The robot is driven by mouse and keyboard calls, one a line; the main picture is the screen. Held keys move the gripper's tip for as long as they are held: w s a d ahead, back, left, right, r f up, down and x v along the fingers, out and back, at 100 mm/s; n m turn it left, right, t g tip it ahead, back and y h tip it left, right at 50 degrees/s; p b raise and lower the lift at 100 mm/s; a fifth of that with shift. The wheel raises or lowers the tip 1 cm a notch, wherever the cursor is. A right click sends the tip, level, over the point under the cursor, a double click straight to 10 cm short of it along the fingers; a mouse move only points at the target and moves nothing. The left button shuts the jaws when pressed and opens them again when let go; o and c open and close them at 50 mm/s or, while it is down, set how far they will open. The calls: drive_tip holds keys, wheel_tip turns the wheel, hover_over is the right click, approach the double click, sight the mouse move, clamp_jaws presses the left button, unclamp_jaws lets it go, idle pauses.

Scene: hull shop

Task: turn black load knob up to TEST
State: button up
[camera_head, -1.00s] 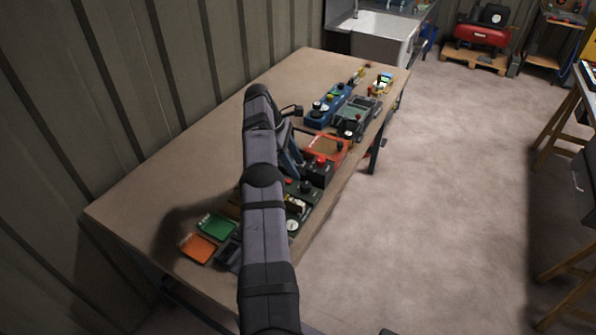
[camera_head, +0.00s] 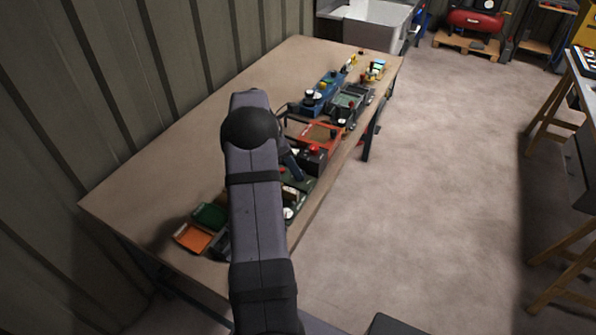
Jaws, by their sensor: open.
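The lower end of my gripper (camera_head: 295,174) shows as a small dark blue-grey piece beside my arm, over the green panel and close to a black box with a red knob (camera_head: 313,148). The jaws are open, but the fingertips are small and partly hidden. The green panel (camera_head: 304,188) carries a white dial (camera_head: 288,213) near its front. A black knob stood on this panel in the earlier view; now my gripper covers that spot. I cannot read any label, so I cannot tell which knob is the load knob or where it points.
The brown bench (camera_head: 150,190) holds an orange tray (camera_head: 192,238), a green tray (camera_head: 210,215), a red frame (camera_head: 325,132), a blue box (camera_head: 328,90) and a grey-green unit (camera_head: 350,101). The bench's left half is clear, beside the ribbed wall (camera_head: 110,80).

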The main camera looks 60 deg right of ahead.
drive_tip(key=shift+w+d+r+n+t+h, duration=0.1)
drive_tip(key=shift+w+d+n+t+h, duration=0.35)
drive_tip(key=shift+w+d+n, duration=0.5)
drive_tip(key=shift+p+x, duration=1.35)
drive_tip(key=shift+x, duration=2.3)
drive_tip(key=c, duration=1.1)
